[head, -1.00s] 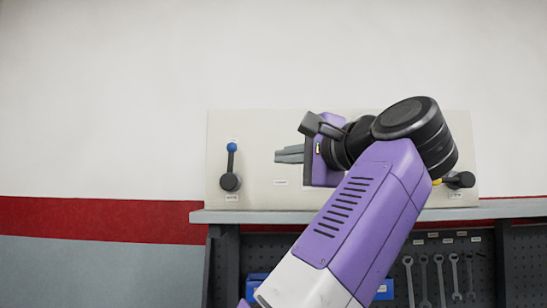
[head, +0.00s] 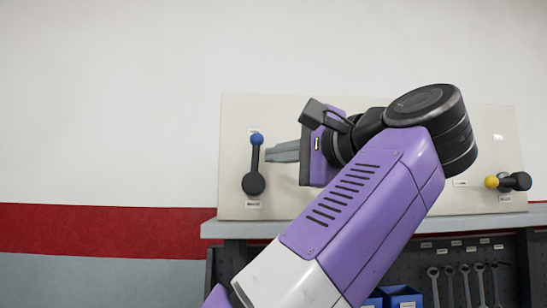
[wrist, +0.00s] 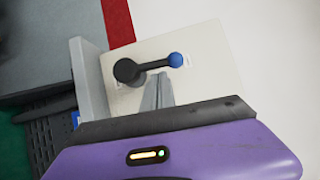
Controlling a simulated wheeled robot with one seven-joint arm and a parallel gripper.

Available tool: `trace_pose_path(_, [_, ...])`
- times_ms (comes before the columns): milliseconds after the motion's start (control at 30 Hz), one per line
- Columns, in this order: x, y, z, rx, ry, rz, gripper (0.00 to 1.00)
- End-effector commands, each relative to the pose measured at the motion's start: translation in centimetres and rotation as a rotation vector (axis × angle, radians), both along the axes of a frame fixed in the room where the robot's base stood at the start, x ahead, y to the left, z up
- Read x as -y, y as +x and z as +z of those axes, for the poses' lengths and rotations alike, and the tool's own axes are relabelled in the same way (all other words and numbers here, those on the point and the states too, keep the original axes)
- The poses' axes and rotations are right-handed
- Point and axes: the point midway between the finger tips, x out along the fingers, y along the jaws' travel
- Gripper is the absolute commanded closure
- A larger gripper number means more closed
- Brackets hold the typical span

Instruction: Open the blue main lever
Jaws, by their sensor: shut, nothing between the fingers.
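The blue main lever (head: 256,158) is on the left of the pale panel. Its dark arm stands nearly upright from a round black hub, with the blue ball at the top. In the wrist view the lever (wrist: 153,66) lies across the picture, hub on the left and blue ball on the right. My gripper (head: 270,153) is shut and empty, its grey fingers pointing left to the lever in the head view. The fingertips appear close to the lever's arm; I cannot tell whether they touch it.
The pale panel (head: 235,115) stands on a grey shelf (head: 225,229). A yellow-tipped lever (head: 508,182) is at its right. Below hang several wrenches (head: 465,285) beside blue bins (head: 402,298). The wall left of the panel is bare.

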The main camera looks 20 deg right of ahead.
Motion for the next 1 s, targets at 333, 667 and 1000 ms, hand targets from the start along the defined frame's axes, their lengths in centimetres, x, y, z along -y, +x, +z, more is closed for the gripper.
trace_pose_path(333, [0.0, -0.3, 0.1, 0.001, -0.001, 0.001, 1.00])
trace_pose_path(667, [-1.3, 0.3, 0.3, 0.001, -0.002, 0.004, 1.00])
trace_pose_path(1000, [-1.6, 0.5, 0.4, -0.001, -0.004, 0.010, 1.00])
